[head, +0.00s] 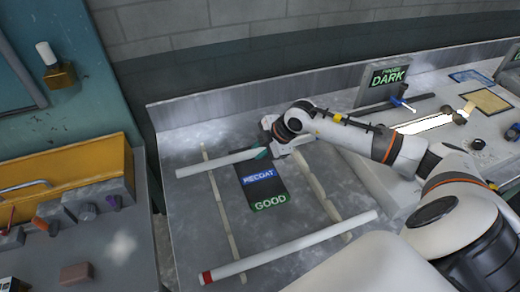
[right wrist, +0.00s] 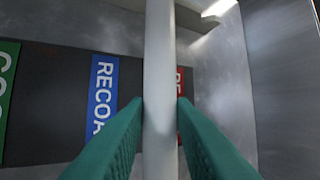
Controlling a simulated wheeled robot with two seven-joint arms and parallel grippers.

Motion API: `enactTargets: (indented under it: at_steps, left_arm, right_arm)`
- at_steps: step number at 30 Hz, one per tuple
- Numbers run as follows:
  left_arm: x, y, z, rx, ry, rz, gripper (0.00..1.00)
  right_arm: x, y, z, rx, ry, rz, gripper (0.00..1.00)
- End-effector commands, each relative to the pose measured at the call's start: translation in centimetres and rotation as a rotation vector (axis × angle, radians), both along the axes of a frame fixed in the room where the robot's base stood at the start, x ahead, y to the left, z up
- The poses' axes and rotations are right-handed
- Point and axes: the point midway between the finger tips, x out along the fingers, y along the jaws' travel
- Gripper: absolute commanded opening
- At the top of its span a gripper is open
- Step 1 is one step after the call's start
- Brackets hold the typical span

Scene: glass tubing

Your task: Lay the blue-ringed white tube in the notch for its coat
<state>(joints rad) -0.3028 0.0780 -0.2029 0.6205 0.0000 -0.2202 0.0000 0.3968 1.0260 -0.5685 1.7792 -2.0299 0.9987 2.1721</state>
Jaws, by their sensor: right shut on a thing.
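A long white tube (head: 215,163) lies crosswise at the far ends of two pale rails (head: 221,203). My right gripper (head: 262,153) is shut on it near its middle. In the right wrist view the white tube (right wrist: 160,70) runs between my green fingers. No blue ring shows on it; part is hidden by the gripper. I cannot tell whether it touches the rails. A dark board (head: 262,186) between the rails carries a blue RECOAT label, a green GOOD label and, in the wrist view, a partly hidden red label. My left gripper is not in view.
A red-ringed white tube (head: 290,246) lies across the near ends of the rails. A DARK sign (head: 388,78) and a bright glowing tube (head: 424,123) are at the back right. A yellow box (head: 80,172) is on the left bench.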

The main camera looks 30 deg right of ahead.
Motion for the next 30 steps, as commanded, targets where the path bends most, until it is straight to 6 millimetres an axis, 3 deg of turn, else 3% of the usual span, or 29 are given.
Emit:
enactTargets:
  at_steps: [3, 20, 21, 24, 30]
  left_arm:
    - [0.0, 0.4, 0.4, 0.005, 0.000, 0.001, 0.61]
    - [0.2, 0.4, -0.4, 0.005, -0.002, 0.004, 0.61]
    - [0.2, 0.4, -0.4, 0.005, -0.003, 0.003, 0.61]
    - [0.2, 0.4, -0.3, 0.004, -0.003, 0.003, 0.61]
    - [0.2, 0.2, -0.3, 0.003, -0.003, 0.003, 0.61]
  right_arm:
    - [0.0, 0.0, -1.0, -0.001, -0.001, 0.000, 0.00]
    - [0.0, 0.0, -2.2, -0.001, -0.001, 0.000, 0.00]
    - [0.0, 0.0, -2.1, -0.001, -0.001, 0.000, 0.26]
    - [0.0, 0.0, -2.1, -0.001, -0.001, 0.000, 0.42]
    - [0.0, 0.0, -2.1, -0.001, -0.001, 0.000, 0.44]
